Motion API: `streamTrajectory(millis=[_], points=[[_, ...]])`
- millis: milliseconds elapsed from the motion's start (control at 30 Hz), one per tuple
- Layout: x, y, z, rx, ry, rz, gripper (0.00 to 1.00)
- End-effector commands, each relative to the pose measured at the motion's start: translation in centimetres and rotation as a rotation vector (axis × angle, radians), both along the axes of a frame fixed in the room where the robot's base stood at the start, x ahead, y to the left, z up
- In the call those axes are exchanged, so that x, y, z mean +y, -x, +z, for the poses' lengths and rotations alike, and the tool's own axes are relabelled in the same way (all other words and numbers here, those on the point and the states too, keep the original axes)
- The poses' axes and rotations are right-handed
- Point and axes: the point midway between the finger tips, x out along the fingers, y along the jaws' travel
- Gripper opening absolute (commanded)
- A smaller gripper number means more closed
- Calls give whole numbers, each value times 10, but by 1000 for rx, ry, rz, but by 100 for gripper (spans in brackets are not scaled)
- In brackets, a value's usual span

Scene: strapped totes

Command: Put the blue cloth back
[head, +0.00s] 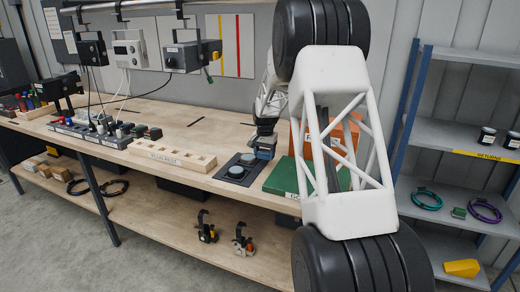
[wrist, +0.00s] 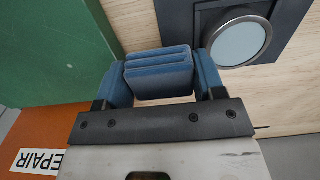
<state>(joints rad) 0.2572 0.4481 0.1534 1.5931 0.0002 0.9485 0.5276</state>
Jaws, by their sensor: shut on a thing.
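The blue cloth (wrist: 160,75) is a folded, layered block in the wrist view. My gripper (wrist: 162,86) is shut on it, one blue-faced finger at each side. In the head view my gripper (head: 264,148) is over the bench, between the dark tray and the green tote, and the cloth there is small and mostly hidden. Whether the cloth touches the bench or hangs just above it I cannot tell.
A dark tray (wrist: 279,68) with round discs (head: 236,171) lies beside the cloth. A green tote (head: 283,179) and an orange tote (wrist: 35,140) labelled REPAIR stand close on the other side. A wooden block with holes (head: 172,153) is left on the bench. Shelves (head: 456,135) stand right.

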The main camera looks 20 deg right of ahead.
Motion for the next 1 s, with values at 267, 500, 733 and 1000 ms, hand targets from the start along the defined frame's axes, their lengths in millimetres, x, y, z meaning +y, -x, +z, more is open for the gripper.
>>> streamTrajectory(millis=[267,500,733,1000], points=[[-8,-31,-3,-2,1,0,41],[-15,-58,-5,-1,0,0,41],[-21,-84,-8,-1,0,0,41],[-29,-112,-11,-1,0,0,41]])
